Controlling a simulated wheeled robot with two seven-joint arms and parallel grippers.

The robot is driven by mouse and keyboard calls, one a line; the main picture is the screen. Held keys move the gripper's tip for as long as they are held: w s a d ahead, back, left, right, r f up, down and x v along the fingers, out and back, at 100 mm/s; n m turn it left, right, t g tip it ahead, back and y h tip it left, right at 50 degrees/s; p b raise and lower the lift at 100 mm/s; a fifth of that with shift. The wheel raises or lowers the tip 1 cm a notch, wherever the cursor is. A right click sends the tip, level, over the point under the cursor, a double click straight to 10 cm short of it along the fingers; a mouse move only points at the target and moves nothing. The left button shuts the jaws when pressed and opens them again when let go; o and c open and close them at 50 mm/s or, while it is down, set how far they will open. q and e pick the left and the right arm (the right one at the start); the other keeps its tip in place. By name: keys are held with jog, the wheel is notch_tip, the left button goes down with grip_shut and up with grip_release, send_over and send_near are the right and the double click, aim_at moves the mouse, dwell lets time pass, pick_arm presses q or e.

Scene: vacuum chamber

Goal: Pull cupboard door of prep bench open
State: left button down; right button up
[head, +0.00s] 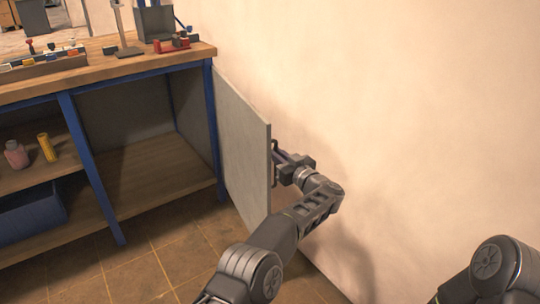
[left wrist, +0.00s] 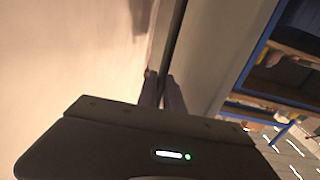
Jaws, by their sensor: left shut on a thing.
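The grey cupboard door (head: 240,150) of the prep bench (head: 130,60) stands wide open, swung out from the bench's right blue post towards the wall. Its dark handle (head: 274,165) is on the side facing the wall. My left gripper (head: 281,158) is on that side, shut on the handle. The left wrist view shows its two fingers (left wrist: 162,92) close together beside the door (left wrist: 212,60); the grip itself is partly hidden there. The cupboard's inside (head: 150,130) is exposed and looks empty. My right gripper is out of view; part of my right arm shows at the lower right.
The plain wall (head: 400,90) is close behind my left gripper. The bench top carries a tool tray (head: 40,62), a stand and a grey box (head: 155,22). A pink bottle (head: 16,154) and a yellow cylinder (head: 46,147) stand on the left shelf, above a blue bin (head: 30,212). The tiled floor before the bench is clear.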

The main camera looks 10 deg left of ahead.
pick_arm(q)
jog(key=shift+a+r, duration=0.15)
jog(key=shift+a, duration=0.05)
jog(key=c, duration=1.8)
grip_release()
jog(key=shift+d, duration=0.1)
jog(key=p+v, duration=0.2)
jog(key=v, duration=0.5)
jog(key=shift+s+d, duration=0.15)
jog(key=shift+s, duration=0.1)
